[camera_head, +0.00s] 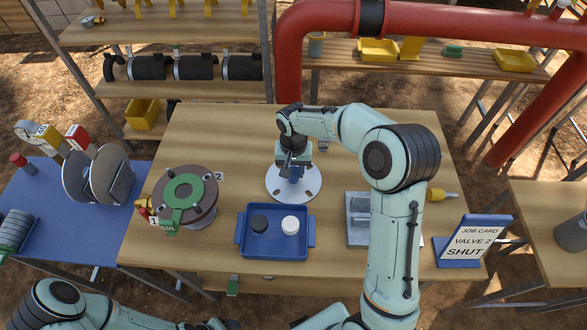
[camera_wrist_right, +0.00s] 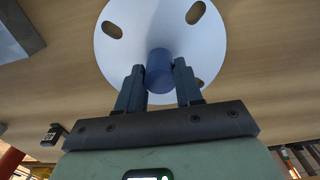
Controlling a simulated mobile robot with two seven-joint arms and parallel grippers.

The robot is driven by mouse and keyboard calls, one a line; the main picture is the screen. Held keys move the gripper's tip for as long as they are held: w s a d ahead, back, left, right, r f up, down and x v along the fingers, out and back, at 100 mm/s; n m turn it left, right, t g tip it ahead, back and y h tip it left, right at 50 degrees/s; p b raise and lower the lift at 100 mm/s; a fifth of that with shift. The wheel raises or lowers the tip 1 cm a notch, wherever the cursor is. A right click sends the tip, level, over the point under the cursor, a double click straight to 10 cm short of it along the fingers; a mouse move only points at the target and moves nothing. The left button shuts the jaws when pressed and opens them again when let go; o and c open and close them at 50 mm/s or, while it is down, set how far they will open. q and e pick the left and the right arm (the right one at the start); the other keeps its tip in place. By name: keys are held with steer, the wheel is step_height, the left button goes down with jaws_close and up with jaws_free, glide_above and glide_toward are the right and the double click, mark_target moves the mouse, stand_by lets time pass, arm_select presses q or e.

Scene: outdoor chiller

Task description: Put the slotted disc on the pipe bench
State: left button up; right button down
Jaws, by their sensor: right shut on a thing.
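The slotted disc (camera_head: 276,190) is a pale, flat round plate with oval slots and a blue knob at its centre. It is at the middle of the wooden work table. My right gripper (camera_head: 291,171) is above it, shut on the blue knob. In the right wrist view the two fingers (camera_wrist_right: 160,85) flank the knob, and the disc (camera_wrist_right: 150,28) spreads out beyond them. I cannot tell whether the disc touches the table. The wooden bench by the red pipe (camera_head: 340,54), at the back right, seems to be the pipe bench. My left gripper is out of view.
A blue tray (camera_head: 245,250) with a black and a white puck, a flanged valve (camera_head: 207,213), a grey divided tray (camera_head: 357,240) and a job card stand (camera_head: 470,262) surround the disc. The red pipe (camera_head: 440,22) crosses the back. Yellow bins (camera_head: 378,50) occupy part of the bench.

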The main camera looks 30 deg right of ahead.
steer(key=c, duration=1.1)
jaws_free()
steer(key=shift+f, duration=0.2)
steer(key=shift+c, duration=0.2)
steer(key=o, duration=0.4)
